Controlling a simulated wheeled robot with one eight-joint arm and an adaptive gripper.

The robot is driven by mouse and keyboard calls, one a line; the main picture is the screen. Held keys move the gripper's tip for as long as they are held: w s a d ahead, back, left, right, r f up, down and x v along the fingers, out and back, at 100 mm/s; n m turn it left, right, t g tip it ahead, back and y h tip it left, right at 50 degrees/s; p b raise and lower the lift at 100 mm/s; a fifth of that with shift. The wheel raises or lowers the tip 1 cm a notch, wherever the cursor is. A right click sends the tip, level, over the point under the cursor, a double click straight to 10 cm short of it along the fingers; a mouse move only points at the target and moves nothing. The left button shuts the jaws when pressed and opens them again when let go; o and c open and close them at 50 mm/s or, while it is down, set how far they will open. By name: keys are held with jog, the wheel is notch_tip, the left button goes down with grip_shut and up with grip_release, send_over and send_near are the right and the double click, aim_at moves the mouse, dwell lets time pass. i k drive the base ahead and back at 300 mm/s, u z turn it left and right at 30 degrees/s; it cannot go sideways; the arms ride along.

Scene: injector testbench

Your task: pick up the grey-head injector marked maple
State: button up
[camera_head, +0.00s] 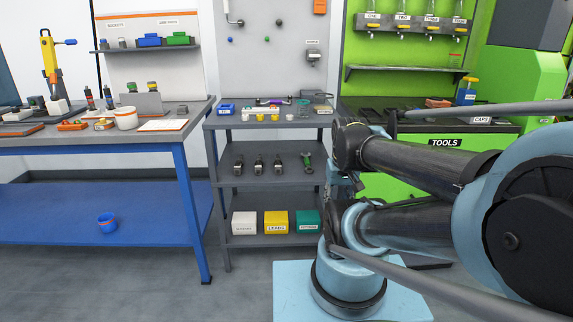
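Several small upright tool-like pieces stand on the middle shelf of the grey rack. Three have dark grey bodies: a left one (239,163), a middle one (258,165) and a right one (277,164). A green one (307,160) stands further right. They may be the injectors, but no maple mark is readable on any, so I cannot tell which one is named. My folded arm fills the right side. My gripper is not clearly made out; a dark narrow part hangs beside the rack's right edge, apart from these pieces, and its fingers cannot be told.
The rack's top (220,122) holds small coloured parts. White (244,223), yellow (276,223) and teal (307,222) boxes sit on its bottom shelf. A blue-legged workbench (190,185) stands left, a green tool station (400,85) right. Floor before the rack is clear.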

aim_at(259, 164)
jog(key=z, duration=2.05)
jog(key=k, duration=1.2)
jog(key=u, duration=1.5)
jog(key=i, duration=0.5)
